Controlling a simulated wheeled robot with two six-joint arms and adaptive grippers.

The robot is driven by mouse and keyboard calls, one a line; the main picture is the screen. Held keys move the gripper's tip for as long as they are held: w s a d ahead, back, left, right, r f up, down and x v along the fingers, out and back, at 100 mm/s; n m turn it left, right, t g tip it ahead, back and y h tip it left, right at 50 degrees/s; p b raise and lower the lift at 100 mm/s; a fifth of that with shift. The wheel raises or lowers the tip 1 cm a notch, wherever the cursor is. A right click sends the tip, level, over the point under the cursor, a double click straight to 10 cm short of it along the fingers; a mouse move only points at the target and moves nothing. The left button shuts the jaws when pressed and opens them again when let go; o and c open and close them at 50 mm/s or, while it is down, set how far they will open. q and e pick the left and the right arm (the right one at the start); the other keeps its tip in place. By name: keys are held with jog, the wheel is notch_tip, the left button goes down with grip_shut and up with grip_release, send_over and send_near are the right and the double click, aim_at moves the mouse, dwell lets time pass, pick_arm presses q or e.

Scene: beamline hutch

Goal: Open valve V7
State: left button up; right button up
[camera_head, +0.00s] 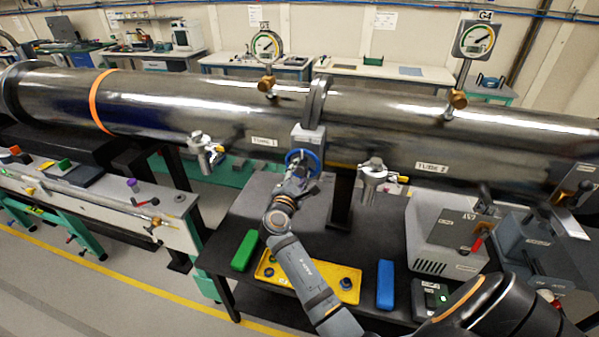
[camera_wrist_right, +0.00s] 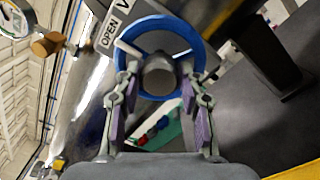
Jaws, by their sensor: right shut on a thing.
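The blue handwheel (camera_head: 303,153) sits on a grey block under the flange between the two long steel tubes. It also shows in the wrist view as a blue ring (camera_wrist_right: 160,20) around a grey hub, with spokes. A white label (camera_wrist_right: 112,30) beside it reads "OPEN" and a "V"; the rest is cut off. My right gripper (camera_head: 297,178) is at the wheel from below and in front. My left gripper is not in view.
Metal fittings (camera_head: 205,150) (camera_head: 374,178) hang either side of the wheel. A yellow tray (camera_head: 330,276), green block (camera_head: 244,250), blue block (camera_head: 385,284) and grey pump unit (camera_head: 435,240) are below.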

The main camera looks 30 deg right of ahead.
jog(key=o, duration=1.2)
jog(key=shift+c, duration=0.2)
